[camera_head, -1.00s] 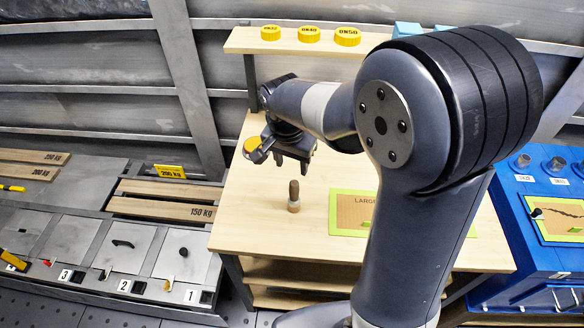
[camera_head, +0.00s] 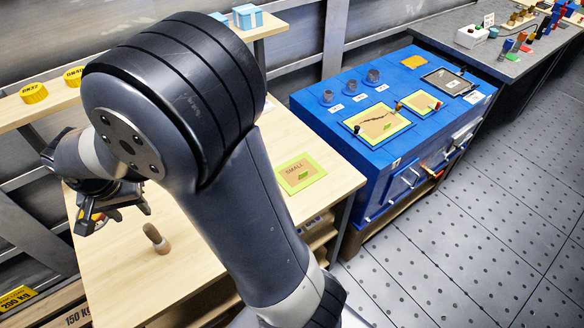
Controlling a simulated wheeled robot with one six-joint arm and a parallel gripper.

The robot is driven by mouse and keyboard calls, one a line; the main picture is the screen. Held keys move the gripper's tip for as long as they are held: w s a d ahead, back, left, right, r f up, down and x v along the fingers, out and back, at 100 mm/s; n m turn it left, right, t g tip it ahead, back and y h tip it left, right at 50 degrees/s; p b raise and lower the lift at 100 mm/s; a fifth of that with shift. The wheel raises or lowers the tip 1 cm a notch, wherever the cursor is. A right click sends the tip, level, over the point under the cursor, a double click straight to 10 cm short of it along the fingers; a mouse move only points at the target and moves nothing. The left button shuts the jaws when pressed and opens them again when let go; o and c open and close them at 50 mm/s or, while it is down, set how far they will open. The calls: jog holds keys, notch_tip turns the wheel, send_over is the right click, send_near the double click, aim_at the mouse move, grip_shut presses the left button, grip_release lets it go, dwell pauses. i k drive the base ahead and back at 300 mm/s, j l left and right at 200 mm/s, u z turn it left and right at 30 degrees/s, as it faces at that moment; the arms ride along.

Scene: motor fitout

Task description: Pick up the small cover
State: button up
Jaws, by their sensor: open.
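No piece in view is clearly labelled as the small cover. On the blue cabinet (camera_head: 350,103) lie two yellow-green edged panels with dark lines across them, a larger panel (camera_head: 377,126) and a smaller panel (camera_head: 419,103). I cannot tell whether the smaller one is the small cover. A green-edged mat marked SMALL (camera_head: 299,173) lies on the wooden table (camera_head: 125,275). My gripper (camera_head: 113,214) is open above the table's left part, far from the cabinet. Something yellow shows between its fingers; I cannot tell whether it is held. My arm hides the table's middle.
Yellow caps (camera_head: 33,92) and light-blue blocks (camera_head: 247,16) sit on the shelf behind. Grey cups (camera_head: 373,77) and a dark-framed plate (camera_head: 447,82) are on the cabinet. The floor (camera_head: 450,240) at right is clear.

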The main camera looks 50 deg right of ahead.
aim_at(298, 173)
jog(key=z, duration=1.45)
